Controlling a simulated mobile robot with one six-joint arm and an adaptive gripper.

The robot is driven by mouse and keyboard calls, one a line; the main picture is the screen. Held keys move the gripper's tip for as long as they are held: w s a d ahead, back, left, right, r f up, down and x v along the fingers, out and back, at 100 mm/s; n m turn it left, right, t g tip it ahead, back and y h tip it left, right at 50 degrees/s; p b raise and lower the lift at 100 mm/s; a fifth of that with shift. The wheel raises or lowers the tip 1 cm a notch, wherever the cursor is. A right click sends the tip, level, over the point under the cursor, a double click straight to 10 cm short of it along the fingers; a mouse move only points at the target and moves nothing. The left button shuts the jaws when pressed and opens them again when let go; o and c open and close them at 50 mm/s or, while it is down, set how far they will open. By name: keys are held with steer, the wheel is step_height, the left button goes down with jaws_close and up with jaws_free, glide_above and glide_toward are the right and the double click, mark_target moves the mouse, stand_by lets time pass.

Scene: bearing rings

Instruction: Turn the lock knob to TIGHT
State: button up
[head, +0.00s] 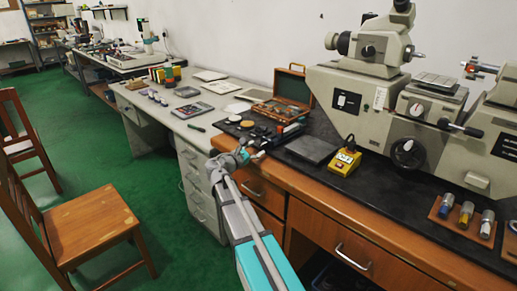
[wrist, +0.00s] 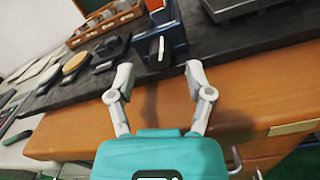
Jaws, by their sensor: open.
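A black knob with a white line (wrist: 158,50) shows in the wrist view, on the front of a dark blue device (wrist: 172,22) at the bench edge. It looks like the lock knob; I cannot read a TIGHT mark. My gripper (wrist: 158,72) is open and empty, its two grey fingers spread to either side below the knob, apart from it. In the head view my gripper (head: 257,154) is at the front edge of the bench, just before the small dark device (head: 291,130). The knob is too small to make out there.
A dark flat plate (head: 313,149) and a yellow box (head: 345,162) lie to the right, before a large grey measuring machine (head: 385,110). An open wooden case (head: 283,108) stands behind. Round pads (wrist: 76,62) lie left of the knob. The wooden drawer front (wrist: 250,95) is below.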

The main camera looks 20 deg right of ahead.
steer(key=v, duration=1)
steer(key=shift+s, duration=0.2)
steer(key=s+a+f+m+g+y, duration=0.4)
steer(key=s+f+m+g+y, duration=0.2)
steer(key=s+f+m+y, duration=0.75)
steer(key=s+a+f+m+y, duration=0.3)
steer(key=s+a+f+m, duration=0.2)
steer(key=s+a, duration=0.2)
steer(key=shift+a+g, duration=0.25)
steer(key=shift+g, duration=0.05)
steer(key=shift+s+f+y, duration=0.1)
steer(key=shift+s+y, duration=0.05)
steer(key=shift+y, duration=0.1)
steer(key=shift+c, duration=0.7)
steer(key=shift+s, duration=0.1)
